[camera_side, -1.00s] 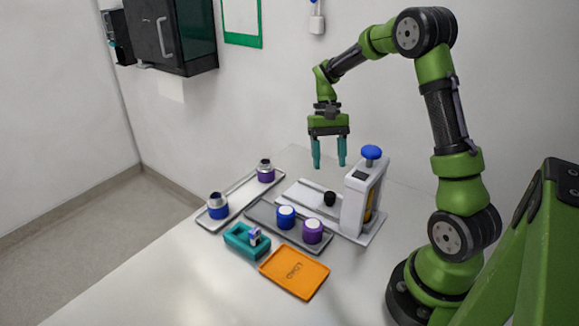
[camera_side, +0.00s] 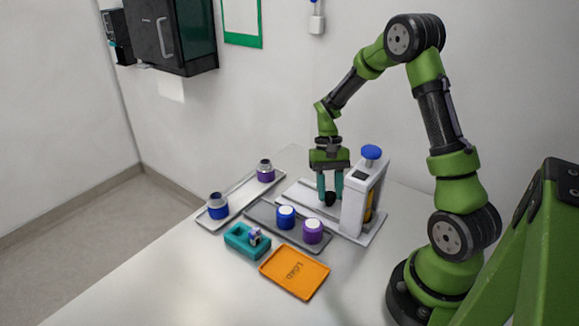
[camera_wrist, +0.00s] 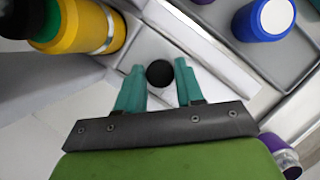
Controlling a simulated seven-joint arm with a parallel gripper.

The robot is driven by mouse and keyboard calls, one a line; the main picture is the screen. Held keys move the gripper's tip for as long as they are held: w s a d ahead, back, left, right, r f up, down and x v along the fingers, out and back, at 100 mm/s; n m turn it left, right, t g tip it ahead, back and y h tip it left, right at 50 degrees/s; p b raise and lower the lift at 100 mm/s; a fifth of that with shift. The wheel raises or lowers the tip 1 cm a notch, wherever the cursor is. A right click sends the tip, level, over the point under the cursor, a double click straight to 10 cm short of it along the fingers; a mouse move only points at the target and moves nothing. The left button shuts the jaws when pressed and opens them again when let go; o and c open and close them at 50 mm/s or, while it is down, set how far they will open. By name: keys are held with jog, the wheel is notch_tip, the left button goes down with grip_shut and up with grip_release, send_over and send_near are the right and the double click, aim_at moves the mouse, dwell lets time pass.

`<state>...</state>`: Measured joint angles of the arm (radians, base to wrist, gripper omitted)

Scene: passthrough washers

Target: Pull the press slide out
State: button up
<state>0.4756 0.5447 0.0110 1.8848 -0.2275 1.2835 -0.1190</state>
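The press (camera_side: 362,192) is a light grey upright housing with a blue knob (camera_side: 371,152) on top, on a pale base. Its slide (camera_side: 301,191) lies low along the base and carries a round black knob (camera_side: 330,198); the knob also shows in the wrist view (camera_wrist: 160,73). My gripper (camera_side: 330,197) is lowered at the knob, its two teal fingers on either side of it.
A grey tray (camera_side: 262,222) in front holds a blue and a purple white-topped container. A long pale tray (camera_side: 238,195) at left holds two silver-topped ones. A teal block (camera_side: 240,243) and an orange tray (camera_side: 294,272) marked LOAD lie nearer. The table's front left is clear.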

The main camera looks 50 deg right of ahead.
grip_shut()
jog(key=w, duration=1.1)
jog(key=shift+w, duration=0.3)
jog(key=shift+o, duration=2.4)
grip_release()
jog(key=v, duration=1.7)
